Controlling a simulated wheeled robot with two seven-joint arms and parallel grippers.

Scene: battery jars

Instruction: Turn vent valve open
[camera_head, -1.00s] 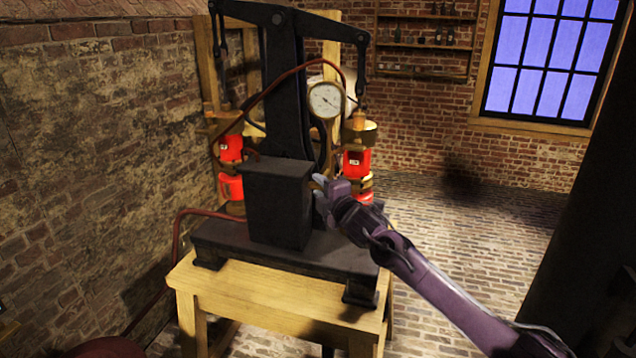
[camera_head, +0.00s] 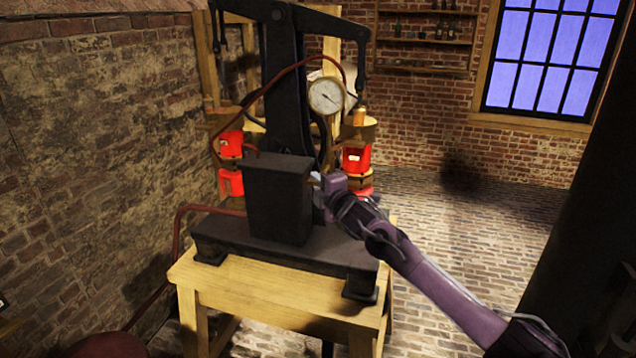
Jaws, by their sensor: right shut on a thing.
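A black pump apparatus stands on a dark base plate (camera_head: 225,232), with a black box (camera_head: 277,200) at its front. My right gripper (camera_head: 322,190) is at the box's upper right side, shut on a small part there. I take this part to be the vent valve; my fingers hide most of it. A small orange-brown bit shows beside the fingertips. A round white gauge (camera_head: 326,96) faces me above the gripper. Red jars stand behind the box, one stack at left (camera_head: 230,183) and one at right (camera_head: 356,160). My left gripper is not in view.
The apparatus rests on a wooden table (camera_head: 270,295). A dark red hose (camera_head: 177,235) runs from it down the left side. A brick wall (camera_head: 80,170) is close on the left. A dark column (camera_head: 560,240) stands at right. The brick floor between is open.

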